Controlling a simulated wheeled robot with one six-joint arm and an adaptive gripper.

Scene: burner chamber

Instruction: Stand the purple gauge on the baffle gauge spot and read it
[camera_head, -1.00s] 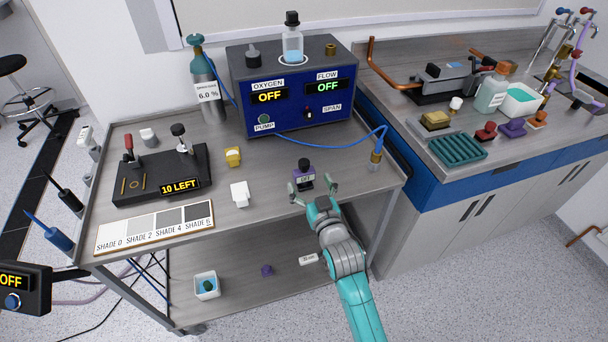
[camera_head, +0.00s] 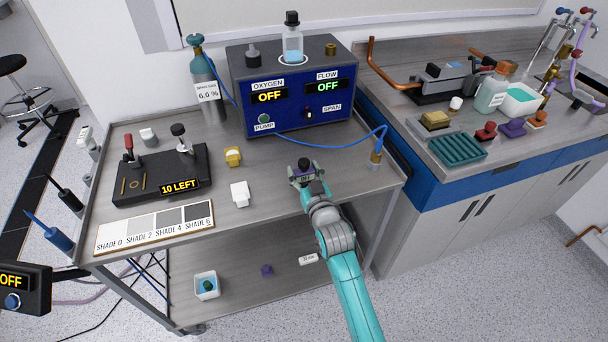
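I cannot make out a marked baffle gauge spot.
A blue analyzer (camera_head: 295,95) stands behind, its blue hose crossing to a brass fitting (camera_head: 376,160). A yellow block (camera_head: 233,157) and a white block (camera_head: 240,194) stand to the left, near a black pump (camera_head: 150,178) and a shade card (camera_head: 155,228). Bare cart top lies between.

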